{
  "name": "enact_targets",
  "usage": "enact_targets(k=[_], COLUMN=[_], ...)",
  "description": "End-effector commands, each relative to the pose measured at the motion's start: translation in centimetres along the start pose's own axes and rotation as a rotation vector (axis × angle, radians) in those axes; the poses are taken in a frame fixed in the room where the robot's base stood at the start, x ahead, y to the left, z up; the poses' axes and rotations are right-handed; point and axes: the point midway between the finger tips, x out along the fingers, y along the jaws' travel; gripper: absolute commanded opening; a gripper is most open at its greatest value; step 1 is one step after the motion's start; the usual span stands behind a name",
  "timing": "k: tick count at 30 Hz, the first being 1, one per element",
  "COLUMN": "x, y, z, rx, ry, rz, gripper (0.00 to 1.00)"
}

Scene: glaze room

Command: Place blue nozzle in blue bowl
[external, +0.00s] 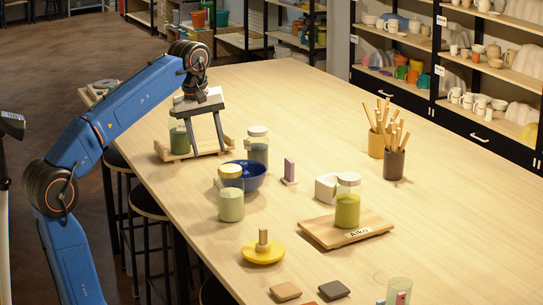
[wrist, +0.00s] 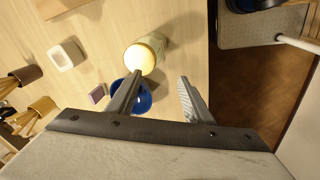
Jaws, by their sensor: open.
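The blue bowl (external: 252,183) stands near the middle of the table in the external view, partly behind a lidded jar. In the wrist view the blue bowl (wrist: 146,102) shows beside and partly behind one finger. My gripper (external: 207,151) is open, pointing down above the table to the left of the bowl. In the wrist view my gripper (wrist: 160,75) has its fingers spread, with nothing seen between them. I cannot make out a blue nozzle in either view. Much of the bowl's inside is hidden.
Lidded jars stand in front of the bowl (external: 231,204), behind it (external: 257,149) and beneath my gripper (external: 179,140). A purple block (external: 290,168), a white square dish (external: 326,188) and a jar on a wooden board (external: 319,233) are to the right.

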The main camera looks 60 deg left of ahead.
Motion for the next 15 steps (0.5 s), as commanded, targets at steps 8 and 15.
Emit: enact_targets(k=[8, 15], x=[3.3, 9.1], y=[-4.3, -8.6], z=[10.4, 20.3], rx=[0.286, 0.556], ry=[-0.105, -0.253], rz=[0.096, 0.204], gripper=[0.46, 0.46])
